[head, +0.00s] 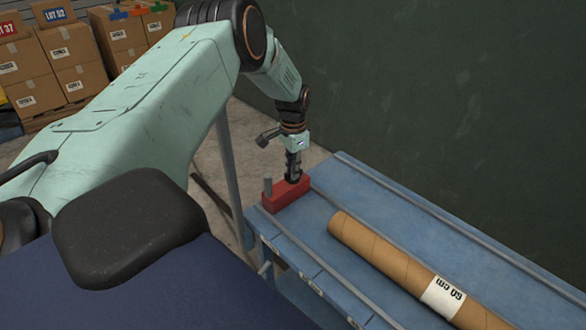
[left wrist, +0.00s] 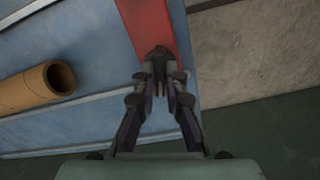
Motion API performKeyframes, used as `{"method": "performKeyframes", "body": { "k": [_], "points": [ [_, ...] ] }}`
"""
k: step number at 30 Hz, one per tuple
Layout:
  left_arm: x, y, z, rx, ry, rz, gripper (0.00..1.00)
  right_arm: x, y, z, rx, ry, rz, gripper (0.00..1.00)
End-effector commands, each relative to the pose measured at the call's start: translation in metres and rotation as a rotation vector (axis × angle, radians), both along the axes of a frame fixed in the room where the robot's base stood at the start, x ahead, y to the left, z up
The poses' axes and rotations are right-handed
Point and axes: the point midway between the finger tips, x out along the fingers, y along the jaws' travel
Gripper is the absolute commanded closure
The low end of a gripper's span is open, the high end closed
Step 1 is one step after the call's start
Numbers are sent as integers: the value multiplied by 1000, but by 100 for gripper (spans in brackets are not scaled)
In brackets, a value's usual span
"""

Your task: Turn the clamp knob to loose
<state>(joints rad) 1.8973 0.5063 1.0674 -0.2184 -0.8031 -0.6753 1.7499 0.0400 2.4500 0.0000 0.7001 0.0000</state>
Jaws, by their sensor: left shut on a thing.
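My left gripper (head: 293,178) points down onto the top of the red block and is shut on the clamp knob. In the left wrist view the red block (left wrist: 148,22) runs away from the fingertips, and my left gripper (left wrist: 158,64) has its fingers close together at its end. The fingers hide most of the knob, so its turn position cannot be told. My right gripper is not in view.
A brown cardboard tube (head: 390,255) with a white label lies on the blue bench (head: 415,222), to the right of the block, between grey rails. A dark green wall (head: 430,80) stands behind. Stacked cartons (head: 75,50) stand at the far left. Concrete floor shows beyond the bench end.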

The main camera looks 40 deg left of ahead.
Motion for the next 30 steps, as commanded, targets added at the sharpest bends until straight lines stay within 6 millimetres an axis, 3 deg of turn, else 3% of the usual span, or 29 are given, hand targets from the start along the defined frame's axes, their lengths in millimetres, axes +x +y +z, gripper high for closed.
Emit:
{"method": "performKeyframes", "body": {
  "k": [12,30],
  "points": [
    [0,0,-1,-1,1,-229,100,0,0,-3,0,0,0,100],
    [0,0,-1,-1,1,-282,100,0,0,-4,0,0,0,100]
  ]
}}
